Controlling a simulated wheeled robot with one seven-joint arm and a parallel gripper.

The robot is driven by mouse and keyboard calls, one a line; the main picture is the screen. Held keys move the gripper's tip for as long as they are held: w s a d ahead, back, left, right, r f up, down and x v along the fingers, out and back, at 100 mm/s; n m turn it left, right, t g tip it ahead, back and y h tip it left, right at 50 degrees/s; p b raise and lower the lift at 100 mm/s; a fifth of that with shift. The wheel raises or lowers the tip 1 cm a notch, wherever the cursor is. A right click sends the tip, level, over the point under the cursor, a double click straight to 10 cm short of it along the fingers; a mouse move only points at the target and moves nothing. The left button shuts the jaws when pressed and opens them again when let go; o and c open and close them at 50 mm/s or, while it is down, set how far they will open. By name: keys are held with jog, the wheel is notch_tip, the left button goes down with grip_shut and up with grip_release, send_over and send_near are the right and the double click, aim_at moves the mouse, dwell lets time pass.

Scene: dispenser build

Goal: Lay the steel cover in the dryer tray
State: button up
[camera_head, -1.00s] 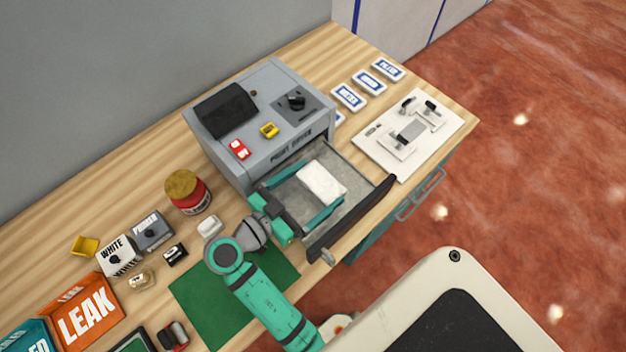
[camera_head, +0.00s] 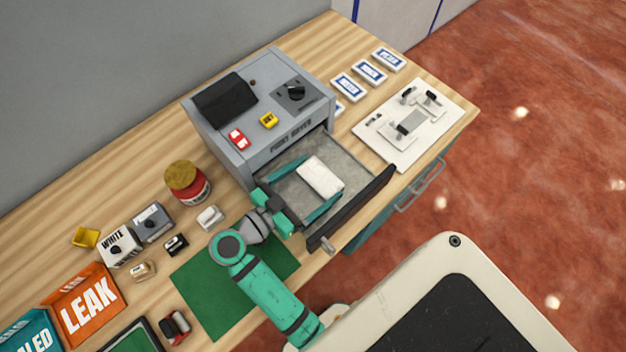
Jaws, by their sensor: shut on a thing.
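The dryer tray (camera_head: 352,164) is a grey drawer pulled out of the front of the grey dryer (camera_head: 262,112). Its dark front panel (camera_head: 352,207) faces the lower right. My gripper (camera_head: 320,180) reaches over the tray from the left. Its two long teal fingers are closed on either side of a pale, whitish block, which I take to be the steel cover (camera_head: 320,176). The cover is within the tray's outline. I cannot tell whether it touches the tray floor. The tray's left corner is partly hidden by my gripper.
A red jar (camera_head: 187,182), a small white block (camera_head: 210,217) and a green mat (camera_head: 222,300) lie left of the tray. A white fixture board (camera_head: 408,125) and several labelled plates (camera_head: 369,74) lie right of the dryer. Small red (camera_head: 238,138) and yellow (camera_head: 269,120) pieces are on the dryer's top.

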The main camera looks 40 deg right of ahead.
jog(key=shift+f, duration=0.65)
